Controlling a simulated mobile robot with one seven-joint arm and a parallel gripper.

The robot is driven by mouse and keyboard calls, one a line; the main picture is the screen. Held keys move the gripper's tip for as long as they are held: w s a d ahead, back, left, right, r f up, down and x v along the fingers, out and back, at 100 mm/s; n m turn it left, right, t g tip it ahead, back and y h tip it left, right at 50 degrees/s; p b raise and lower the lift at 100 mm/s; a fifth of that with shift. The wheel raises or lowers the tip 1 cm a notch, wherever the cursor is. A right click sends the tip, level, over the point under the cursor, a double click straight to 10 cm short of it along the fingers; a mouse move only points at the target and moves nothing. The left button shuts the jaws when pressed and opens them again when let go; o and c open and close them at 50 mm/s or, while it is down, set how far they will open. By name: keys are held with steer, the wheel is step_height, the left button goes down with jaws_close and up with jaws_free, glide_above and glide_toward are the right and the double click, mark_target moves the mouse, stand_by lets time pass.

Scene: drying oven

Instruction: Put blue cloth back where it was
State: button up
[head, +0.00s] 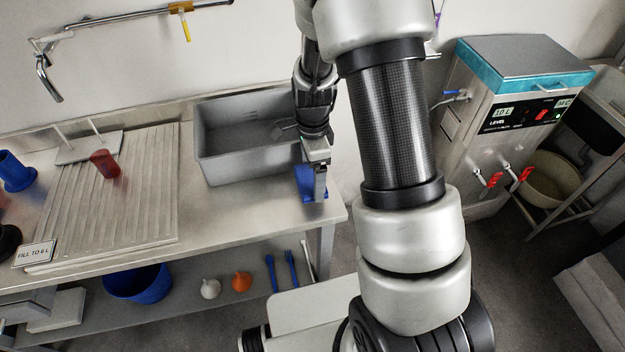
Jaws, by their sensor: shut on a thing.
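The blue cloth (304,184) is at the right end of the metal bench, just right of the grey bin's front corner. My gripper (316,184) points down over that end of the bench and is shut on the cloth. Part of the cloth is hidden behind the fingers. I cannot tell whether the cloth touches the bench top or hangs just above it.
The grey bin (225,158) stands close to the left of my gripper. A ribbed draining board (140,205) with a red cup (104,163) lies farther left. The bench's right edge (336,212) is near. A steel appliance (490,130) with red taps stands at right.

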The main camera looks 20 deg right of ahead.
steer(key=shift+f, duration=1.3)
steer(key=shift+f, duration=0.2)
steer(key=o, duration=0.7)
steer(key=shift+o, duration=0.2)
